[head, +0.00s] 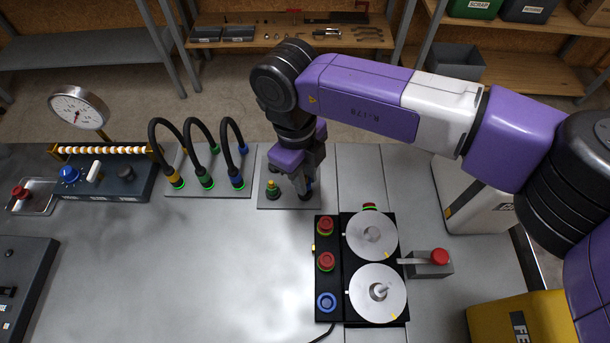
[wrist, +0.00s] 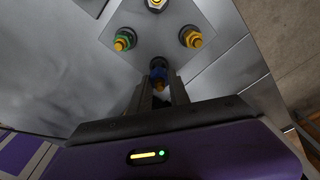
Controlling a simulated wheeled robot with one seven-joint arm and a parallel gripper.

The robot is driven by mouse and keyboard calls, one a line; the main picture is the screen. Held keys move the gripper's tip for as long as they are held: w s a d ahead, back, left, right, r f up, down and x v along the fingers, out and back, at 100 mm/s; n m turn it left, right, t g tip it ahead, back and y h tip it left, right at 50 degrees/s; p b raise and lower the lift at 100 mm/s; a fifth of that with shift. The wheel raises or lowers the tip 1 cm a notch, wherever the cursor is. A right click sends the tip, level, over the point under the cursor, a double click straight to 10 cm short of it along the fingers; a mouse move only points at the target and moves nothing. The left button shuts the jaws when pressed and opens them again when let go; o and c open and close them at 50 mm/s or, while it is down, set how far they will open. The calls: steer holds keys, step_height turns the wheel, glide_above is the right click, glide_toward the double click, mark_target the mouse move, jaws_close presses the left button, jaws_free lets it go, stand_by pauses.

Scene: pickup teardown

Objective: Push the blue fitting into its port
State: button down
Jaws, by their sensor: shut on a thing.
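My gripper (head: 304,188) points down over the right part of a small grey plate (head: 270,205) on the bench. In the wrist view the two dark fingers (wrist: 160,88) are shut on the blue fitting (wrist: 158,72), which has a dark upper end. The fitting is at the plate's near corner in that view; I cannot tell whether it is seated in a port. A green-ringed brass fitting (wrist: 124,40) and a yellow-ringed one (wrist: 191,37) stand on the plate apart from the fingers. The fingers largely hide the blue fitting in the head view.
Three black hoses with yellow, green and blue collars arch over a panel (head: 210,192) to the left. A black box with two white dials (head: 372,237) and red buttons lies close in front. A red-knobbed lever (head: 438,257) stands right of it. Bare bench (head: 220,270) lies front left.

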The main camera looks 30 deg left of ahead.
mark_target(307, 179)
steer(key=shift+r+p, duration=0.9)
steer(key=shift+r, duration=0.95)
steer(key=shift+w+d+r, duration=0.1)
steer(key=shift+w+d, duration=0.2)
steer(key=shift+d, duration=0.05)
steer(key=shift+r, duration=0.1)
